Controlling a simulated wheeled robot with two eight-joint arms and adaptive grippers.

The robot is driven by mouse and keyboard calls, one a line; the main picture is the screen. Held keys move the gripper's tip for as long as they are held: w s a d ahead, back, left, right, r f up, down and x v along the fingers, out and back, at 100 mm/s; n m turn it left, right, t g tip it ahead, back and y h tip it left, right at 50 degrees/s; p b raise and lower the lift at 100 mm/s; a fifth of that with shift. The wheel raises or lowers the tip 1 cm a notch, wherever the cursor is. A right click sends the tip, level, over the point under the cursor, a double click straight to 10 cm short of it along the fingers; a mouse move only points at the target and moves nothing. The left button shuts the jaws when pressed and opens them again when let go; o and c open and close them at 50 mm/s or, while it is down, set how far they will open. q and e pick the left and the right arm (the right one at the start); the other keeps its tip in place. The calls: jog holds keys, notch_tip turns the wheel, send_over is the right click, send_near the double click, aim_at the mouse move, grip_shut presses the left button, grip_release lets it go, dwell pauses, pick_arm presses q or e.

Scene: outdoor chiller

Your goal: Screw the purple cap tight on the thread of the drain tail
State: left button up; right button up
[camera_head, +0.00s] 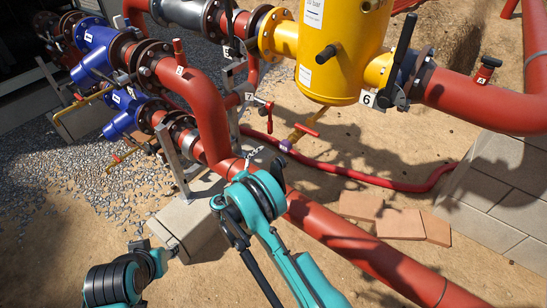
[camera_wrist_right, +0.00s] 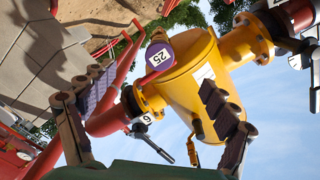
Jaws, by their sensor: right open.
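The purple cap (camera_head: 285,145) sits at the lower end of the yellow drain tail (camera_head: 296,135), below the yellow tank (camera_head: 335,55). How far it is screwed on cannot be told. In the right wrist view the cap (camera_wrist_right: 151,46) faces me with a white "25" label, beyond and between my fingers. My right gripper (camera_wrist_right: 154,85) is open and empty, apart from the cap. In the head view my right gripper (camera_head: 250,184) is below and left of the cap, its fingers partly hidden by its wrist. My left gripper (camera_head: 151,252) is low at the left, its fingers unclear.
A red-handled valve (camera_head: 306,129) is on the drain tail near the cap. A thick red pipe (camera_head: 335,232) runs diagonally past my right arm. A thin red hose (camera_head: 350,174) crosses the ground behind. Flat tiles (camera_head: 400,222) and a block wall (camera_head: 490,205) stand right.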

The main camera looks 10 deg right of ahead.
jog(key=shift+v, duration=1.5)
jog(key=v, duration=1.2)
jog(key=shift+d, duration=0.1)
jog(key=s+d+r+n+g+y, duration=0.4)
jog(key=d+r+n+y, duration=0.2)
jog(key=d+r+n, duration=0.5)
jog(key=s+d+r+n+y, duration=0.2)
jog(key=s+n+y, duration=0.6)
jog(key=s, duration=1.2)
jog(key=shift+s+d+n, duration=0.15)
jog(key=shift+d+n, duration=0.05)
jog(key=shift+n, duration=0.2)
